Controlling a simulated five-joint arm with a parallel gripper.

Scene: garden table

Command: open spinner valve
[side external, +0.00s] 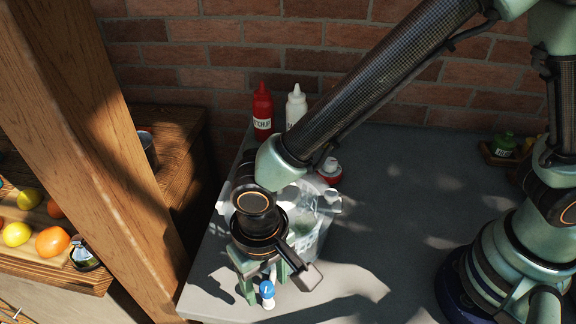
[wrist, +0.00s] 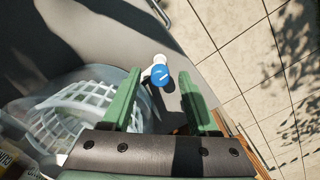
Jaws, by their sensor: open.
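A small white part with a round blue top (side external: 267,289), which looks like the valve, is at the table's front edge. It also shows in the wrist view (wrist: 160,75). The spinner (side external: 312,222) is a clear bowl, partly hidden behind my arm. In the wrist view its clear bowl and white basket (wrist: 85,108) are at the left. I cannot tell how the blue-topped part joins the bowl. My gripper (side external: 268,273) points down with its green fingers apart and empty. In the wrist view the blue top appears between the fingertips; I cannot tell whether they touch it.
A red ketchup bottle (side external: 262,112) and a white bottle (side external: 296,106) stand behind the spinner, with a red-and-white container (side external: 330,171) nearby. A wooden post (side external: 110,150) and fruit shelf are at the left.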

